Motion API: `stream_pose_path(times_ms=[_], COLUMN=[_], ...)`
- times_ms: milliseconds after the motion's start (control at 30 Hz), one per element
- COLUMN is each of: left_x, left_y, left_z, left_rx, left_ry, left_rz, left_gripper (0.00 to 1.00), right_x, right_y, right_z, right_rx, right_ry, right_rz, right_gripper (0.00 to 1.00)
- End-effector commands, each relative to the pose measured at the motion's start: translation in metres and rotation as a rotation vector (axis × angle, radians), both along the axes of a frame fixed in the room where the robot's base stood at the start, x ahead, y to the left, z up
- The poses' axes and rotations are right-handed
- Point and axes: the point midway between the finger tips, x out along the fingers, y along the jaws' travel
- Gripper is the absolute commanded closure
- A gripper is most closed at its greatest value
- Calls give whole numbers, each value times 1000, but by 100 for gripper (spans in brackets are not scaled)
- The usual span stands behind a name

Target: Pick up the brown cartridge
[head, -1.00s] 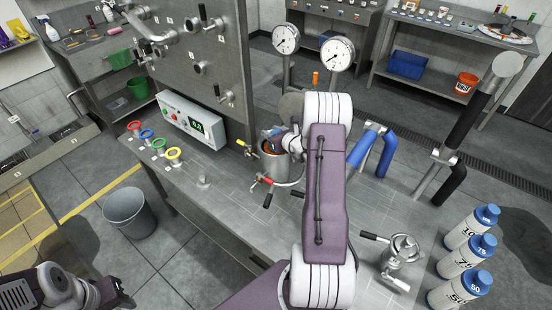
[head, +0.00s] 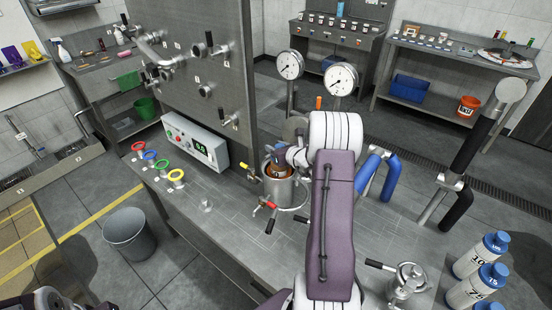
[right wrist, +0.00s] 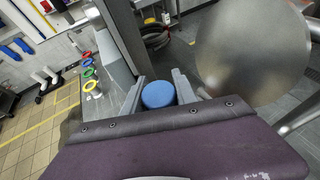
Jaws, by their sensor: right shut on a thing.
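The brown cartridge (head: 279,171) has a blue top and stands at the mouth of a steel jacketed vessel (head: 279,192) on the bench; its lower part is hidden inside the vessel. My right gripper (head: 283,157) is at its upper end, shut on it. In the right wrist view the cartridge's round blue cap (right wrist: 158,95) sits between the two grey fingers of my right gripper (right wrist: 157,86). Only a sliver of my left arm shows at the bottom left of the head view; its gripper does not show.
Two gauges (head: 339,79) stand behind the vessel. A control box (head: 194,139), coloured rings (head: 164,167) and a panel with valves (head: 190,70) are to the left. Blue pipes (head: 375,175) and white bottles (head: 482,255) are to the right.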

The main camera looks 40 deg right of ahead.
Motion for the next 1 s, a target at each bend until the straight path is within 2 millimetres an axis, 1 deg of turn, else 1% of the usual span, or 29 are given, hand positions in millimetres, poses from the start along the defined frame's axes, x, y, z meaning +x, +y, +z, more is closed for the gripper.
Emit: stream_pose_path(times_ms=[33,100,300,500,600,700,800,1000], left_x=[0,0,0,0,0,0,0,0], left_y=[0,0,0,0,0,0,0,0], left_z=[-1,-1,6,22,31,38,42,44], left_rx=[0,0,0,0,0,0,0,0], left_ry=[0,0,0,0,0,0,0,0], left_rz=[0,0,0,0,0,0,0,0], left_gripper=[64,64,64,64,64,64,64,64], right_x=[1,1,1,1,1,1,2,1], right_y=[-1,-1,-1,-1,-1,-1,-1,-1], right_z=[20,42,107,169,195,215,228,237], right_rx=[-9,-10,-10,-10,-10,-9,-7,-5], right_ry=[-10,-11,-12,-12,-11,-10,-9,-9], right_rz=[0,0,-1,-1,-1,-1,-1,-1], right_gripper=[100,100,100,100,100,100,100,100])
